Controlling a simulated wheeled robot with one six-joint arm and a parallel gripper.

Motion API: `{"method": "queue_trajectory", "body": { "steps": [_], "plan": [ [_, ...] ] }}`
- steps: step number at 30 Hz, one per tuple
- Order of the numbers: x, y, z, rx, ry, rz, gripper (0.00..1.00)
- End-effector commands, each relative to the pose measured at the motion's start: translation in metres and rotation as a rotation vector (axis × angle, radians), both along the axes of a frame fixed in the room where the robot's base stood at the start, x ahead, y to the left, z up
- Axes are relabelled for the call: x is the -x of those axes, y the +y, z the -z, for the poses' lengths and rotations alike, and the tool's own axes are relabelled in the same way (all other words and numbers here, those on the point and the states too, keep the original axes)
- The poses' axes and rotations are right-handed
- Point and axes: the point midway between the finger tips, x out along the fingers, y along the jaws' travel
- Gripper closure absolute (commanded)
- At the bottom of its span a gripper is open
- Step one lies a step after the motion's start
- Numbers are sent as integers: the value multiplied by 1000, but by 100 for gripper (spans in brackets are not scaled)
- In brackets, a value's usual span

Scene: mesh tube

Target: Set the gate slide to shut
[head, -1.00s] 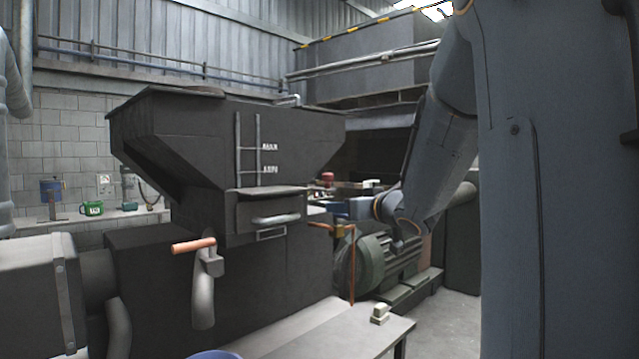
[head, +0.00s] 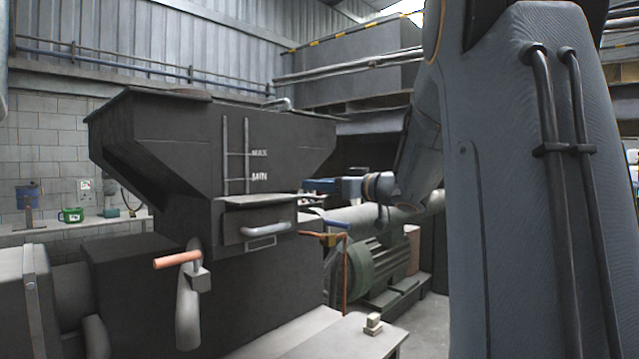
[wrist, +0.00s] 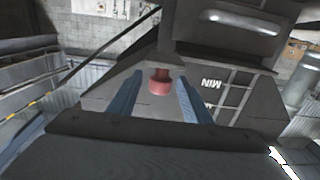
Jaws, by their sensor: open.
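The gate slide (head: 258,212) is a dark plate at the hopper's throat, with a pale bar handle (head: 265,229) on its front. I cannot tell its position along its travel. In the wrist view the handle (wrist: 240,20) shows at the top, upside down. My gripper (head: 312,186) is right of and above the handle, apart from it, pointing left near the hopper's right side. In the wrist view my gripper (wrist: 160,78) has its two blue fingers apart, with a red knob-like thing (wrist: 159,83) seen between them; contact cannot be told.
The dark hopper (head: 180,150) carries MAX and MIN marks. An orange-handled lever (head: 178,260) sticks out at lower left. A green motor (head: 375,265) is behind. A bench (head: 330,340) is in front.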

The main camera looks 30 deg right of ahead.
Motion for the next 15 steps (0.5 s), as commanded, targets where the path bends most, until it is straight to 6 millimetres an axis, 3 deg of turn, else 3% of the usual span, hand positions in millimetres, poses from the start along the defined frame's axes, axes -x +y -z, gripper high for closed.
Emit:
{"method": "queue_trajectory", "body": {
  "steps": [10,11,15],
  "plan": [
    [-6,3,0,0,-1,0,55],
    [-6,2,0,0,-1,0,57],
    [-6,2,0,0,-1,0,81]
  ]
}}
